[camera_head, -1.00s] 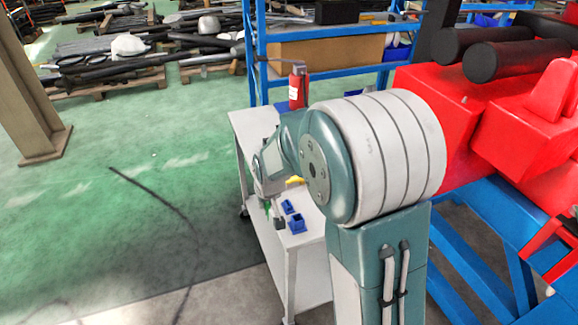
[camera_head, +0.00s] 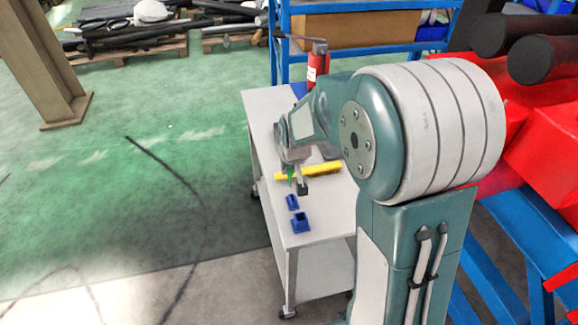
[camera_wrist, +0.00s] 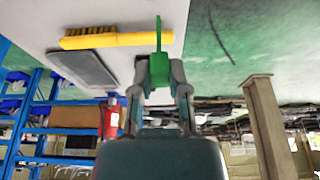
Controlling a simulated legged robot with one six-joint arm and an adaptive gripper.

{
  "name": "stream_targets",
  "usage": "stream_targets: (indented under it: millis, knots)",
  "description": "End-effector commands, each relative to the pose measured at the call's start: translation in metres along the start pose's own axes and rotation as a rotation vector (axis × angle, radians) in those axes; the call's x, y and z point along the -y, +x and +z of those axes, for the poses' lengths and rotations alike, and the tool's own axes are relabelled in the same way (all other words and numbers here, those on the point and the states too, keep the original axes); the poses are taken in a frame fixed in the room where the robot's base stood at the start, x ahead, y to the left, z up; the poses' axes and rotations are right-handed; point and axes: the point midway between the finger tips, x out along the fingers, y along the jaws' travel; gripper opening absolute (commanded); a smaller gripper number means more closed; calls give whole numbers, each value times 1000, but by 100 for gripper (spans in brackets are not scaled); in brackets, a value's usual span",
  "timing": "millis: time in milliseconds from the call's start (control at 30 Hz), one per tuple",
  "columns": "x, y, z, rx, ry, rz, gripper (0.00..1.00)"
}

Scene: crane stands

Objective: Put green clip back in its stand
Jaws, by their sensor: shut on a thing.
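My gripper (camera_head: 297,184) is shut on the green clip (camera_head: 291,175), over the white table top behind the blue stands in the head view. In the wrist view, the fingers of my gripper (camera_wrist: 159,80) pinch the clip (camera_wrist: 158,64) between them, with its narrow end pointing up the picture. Two small blue stands are on the table: a smaller one (camera_head: 292,202) and a larger square one (camera_head: 300,222) in front of it. Neither stand shows in the wrist view. I cannot tell which one fits the clip.
A yellow-handled brush (camera_head: 325,170) lies on the table (camera_head: 322,225) near my gripper; it also shows in the wrist view (camera_wrist: 105,40), beside a grey flat plate (camera_wrist: 84,67). A red extinguisher (camera_head: 317,68) stands at the back. Green floor is free left of the table.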

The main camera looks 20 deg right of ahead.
Motion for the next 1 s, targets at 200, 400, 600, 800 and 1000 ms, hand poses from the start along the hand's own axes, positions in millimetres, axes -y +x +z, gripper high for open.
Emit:
stream_targets:
  millis: [200,400,600,800,1000]
  knots:
    - [-3,16,6,3,3,-2,0]
    - [1,32,12,4,1,1,0]
    - [0,46,17,2,1,1,0]
    - [-1,53,20,1,1,-1,0]
    - [-1,54,20,0,1,0,0]
